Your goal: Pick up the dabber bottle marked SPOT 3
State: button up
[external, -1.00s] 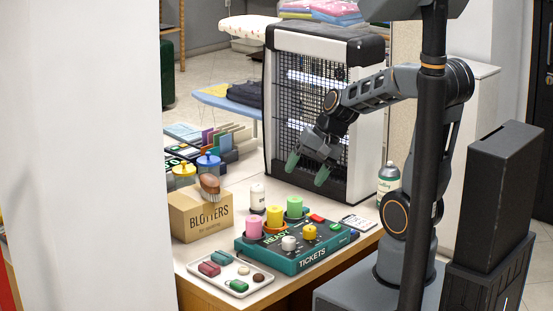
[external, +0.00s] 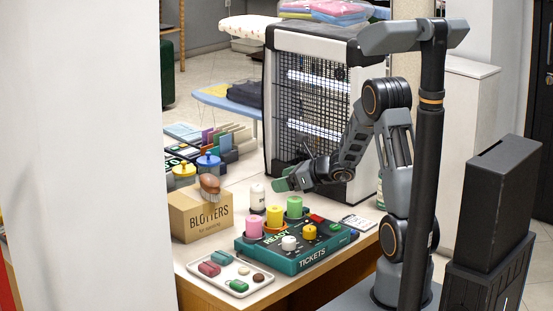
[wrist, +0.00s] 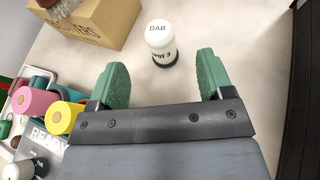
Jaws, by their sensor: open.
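The dabber bottle marked SPOT 3 (wrist: 161,46) stands upright on the counter in the wrist view, with a white cap reading DAB and a dark base. It lies ahead of my open green fingertips, roughly midway between them and apart from both. In the external view the same white bottle (external: 257,197) stands behind the ticket box, to the left of my gripper (external: 287,182). My gripper also shows in the wrist view (wrist: 160,80), its jaws wide and empty.
A cardboard BLOTTERS box (external: 200,213) stands left of the bottle. The teal TICKETS box (external: 290,258) with pink, yellow and green cylinders is in front. A caged lamp unit (external: 318,105) rises behind. Counter around the bottle is clear.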

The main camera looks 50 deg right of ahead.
aim_at(261, 186)
jog(key=shift+x, duration=4.5)
jog(key=shift+f, duration=0.15)
jog(key=shift+c, duration=0.2)
jog(key=c, duration=1)
jog(key=shift+c, duration=0.2)
